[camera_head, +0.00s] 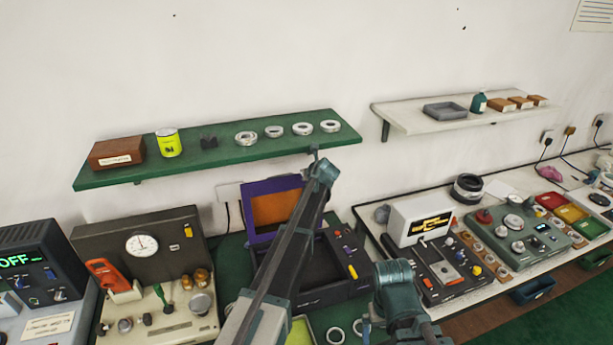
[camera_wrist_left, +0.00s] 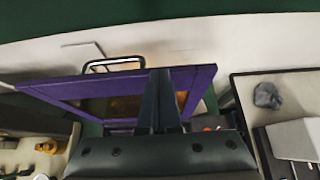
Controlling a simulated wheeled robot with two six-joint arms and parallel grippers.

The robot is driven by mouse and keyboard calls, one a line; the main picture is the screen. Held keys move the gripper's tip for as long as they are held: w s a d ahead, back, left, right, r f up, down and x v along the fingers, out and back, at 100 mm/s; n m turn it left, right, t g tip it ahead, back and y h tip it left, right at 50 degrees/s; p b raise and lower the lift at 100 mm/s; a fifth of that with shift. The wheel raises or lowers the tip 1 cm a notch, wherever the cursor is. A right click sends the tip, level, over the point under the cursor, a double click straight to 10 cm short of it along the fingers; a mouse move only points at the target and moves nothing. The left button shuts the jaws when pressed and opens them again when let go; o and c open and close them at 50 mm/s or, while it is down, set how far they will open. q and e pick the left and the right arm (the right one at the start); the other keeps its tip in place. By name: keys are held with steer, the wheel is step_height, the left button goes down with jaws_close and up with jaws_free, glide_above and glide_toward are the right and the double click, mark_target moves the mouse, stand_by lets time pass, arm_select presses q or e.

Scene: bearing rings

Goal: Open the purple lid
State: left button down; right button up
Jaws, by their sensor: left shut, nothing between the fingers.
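The purple lid (camera_head: 249,226) stands raised at the back of a dark box (camera_head: 338,286), its orange inner panel (camera_head: 275,207) facing me. My left arm crosses in front of the lid's right part and the box, and I cannot make out its fingers in the head view. In the left wrist view the purple lid (camera_wrist_left: 70,90) spans the middle. My left gripper (camera_wrist_left: 166,76) is shut and empty, its fingers overlapping the lid's right part; I cannot tell whether they touch it. My right arm shows at lower right, but its fingers cannot be seen.
A green shelf (camera_head: 215,165) with several rings, a yellow can (camera_head: 168,142) and a brown box (camera_head: 117,152) hangs above. A gauge case (camera_head: 140,245) stands left of the box. A control panel (camera_head: 445,270) stands to the right.

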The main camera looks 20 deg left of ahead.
arm_select(q)
steer(key=p+v, duration=0.8)
steer(key=v, duration=0.5)
steer(key=s+d+f+n+g+h+b, duration=0.1)
steer(key=s+d+f+n+g+b, duration=0.2)
steer(key=s+f+n+b, duration=0.4)
steer(key=s+d+f+n+g+h+b, duration=0.2)
steer(key=s+d+f+n+b, duration=0.4)
steer(key=s, duration=1.2)
steer(key=s+d+f+n+g+h+b, duration=0.2)
steer(key=s+d+f+n+g+b, duration=0.2)
steer(key=s+f+n+b, duration=0.4)
steer(key=shift+s+d+f+n, duration=0.7)
steer(key=shift+s+f+n, duration=1.8)
steer(key=shift+f, duration=2.05)
steer(key=shift+s+m, duration=0.25)
steer(key=shift+m, duration=0.05)
